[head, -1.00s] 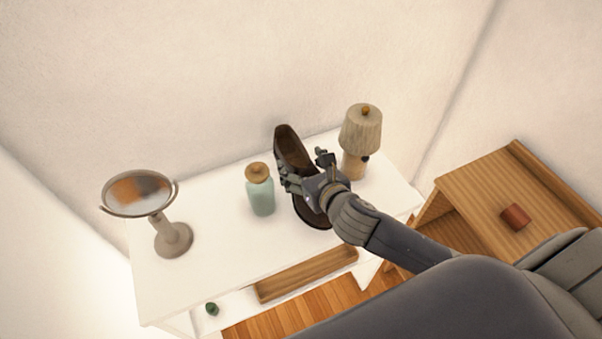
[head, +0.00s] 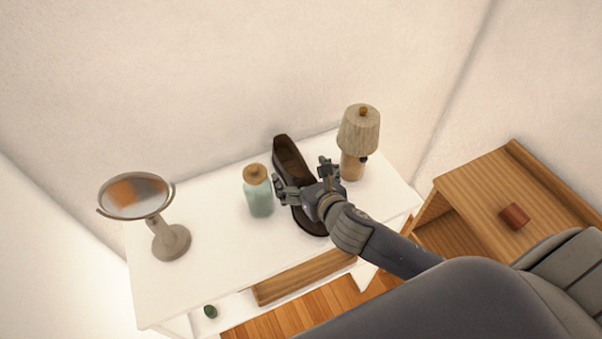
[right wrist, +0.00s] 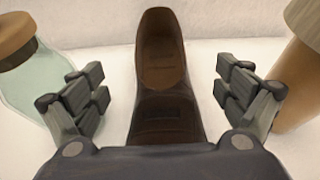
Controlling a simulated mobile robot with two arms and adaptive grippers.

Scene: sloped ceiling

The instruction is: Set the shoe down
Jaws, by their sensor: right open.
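A dark brown shoe (head: 287,160) rests on the white table (head: 215,247), between a glass jar and a lamp. My right gripper (head: 305,178) is over the shoe with its fingers spread to either side. In the right wrist view the shoe (right wrist: 160,75) lies between the two open fingers (right wrist: 160,92), with a gap on both sides. The gripper's body hides part of the shoe. My left gripper is not in view.
A pale green jar with a cork lid (head: 258,192) stands close left of the gripper. A lamp (head: 357,140) stands close right. A round mirror (head: 137,196) is at the table's left. A wooden cabinet (head: 480,190) holds a red-brown block (head: 514,216).

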